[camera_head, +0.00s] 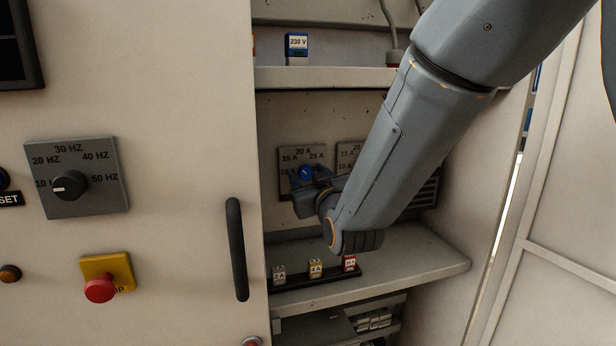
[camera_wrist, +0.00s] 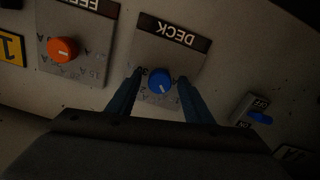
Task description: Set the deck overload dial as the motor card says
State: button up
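The deck overload dial, a blue knob (camera_wrist: 160,80) on a grey plate (camera_wrist: 185,53) marked DECK, shows upside down in the wrist view. Its pale pointer mark faces the lower right there; the amp label beside it is too dark to read. In the head view the blue knob (camera_head: 305,173) sits on its plate (camera_head: 286,156) on the cabinet's back wall, with amp labels around it. My gripper (camera_wrist: 160,75) has one finger on each side of the knob, with a gap showing on both sides. It also shows in the head view (camera_head: 312,180). I cannot identify the motor card.
The feed dial (camera_wrist: 62,50) with an orange knob is beside the deck plate. A small blue switch (camera_wrist: 260,118) is on the other side. A shelf (camera_head: 420,268) with several coloured fuse blocks lies below my arm. The cabinet door with a black handle (camera_head: 237,248) is at left.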

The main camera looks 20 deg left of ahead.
jog(key=shift+s, duration=0.1)
jog(key=b+v, duration=0.2)
jog(key=v, duration=0.5)
jog(key=shift+s+d, duration=0.25)
jog(key=d+f+m+g+h, duration=0.4)
jog(key=d+f+g+h, duration=0.2)
jog(key=d+f, duration=1.15)
jog(key=s+d+f+m+g+h, duration=0.1)
jog(key=s+d+f+m+g, duration=0.1)
jog(key=s+d, duration=0.6)
jog(key=s+d+f+m+g+h, duration=0.2)
jog(key=s+d+f+g, duration=0.2)
jog(key=s+d+g, duration=0.2)
jog(key=s+d, duration=0.2)
jog(key=s, duration=0.2)
jog(key=shift+s+d+m+g, duration=0.25)
jog(key=shift+d+m+g, duration=0.05)
jog(key=shift+g, duration=0.1)
